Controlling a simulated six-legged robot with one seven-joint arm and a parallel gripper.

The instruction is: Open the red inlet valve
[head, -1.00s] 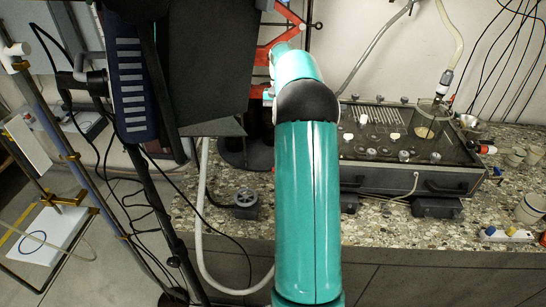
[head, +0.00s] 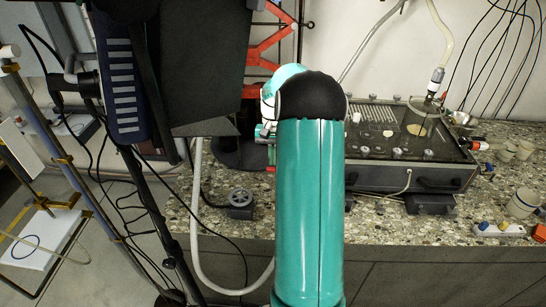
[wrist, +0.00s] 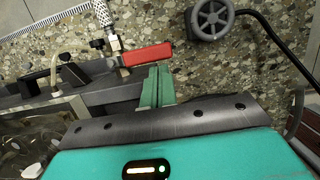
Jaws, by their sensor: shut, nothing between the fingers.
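In the wrist view a red valve handle (wrist: 147,54) lies level, pointing right from a metal fitting (wrist: 114,48) with a braided hose above it. It sits at the edge of the dark tank frame (wrist: 85,97). My gripper (wrist: 160,75) has its green fingers shut together with nothing between them. The fingertips are just below the red handle in the picture; I cannot tell whether they touch it. In the head view my arm hides the gripper and this valve; the seepage tank (head: 375,178) stands right of my arm.
A grey wheel-like part (wrist: 210,18) with a black cable lies on the speckled worktop, also in the head view (head: 240,200). A dark screen and tall stand are at left. A red-tipped fitting (head: 478,146) is on the tank's right end. Cups (head: 522,203) stand at far right.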

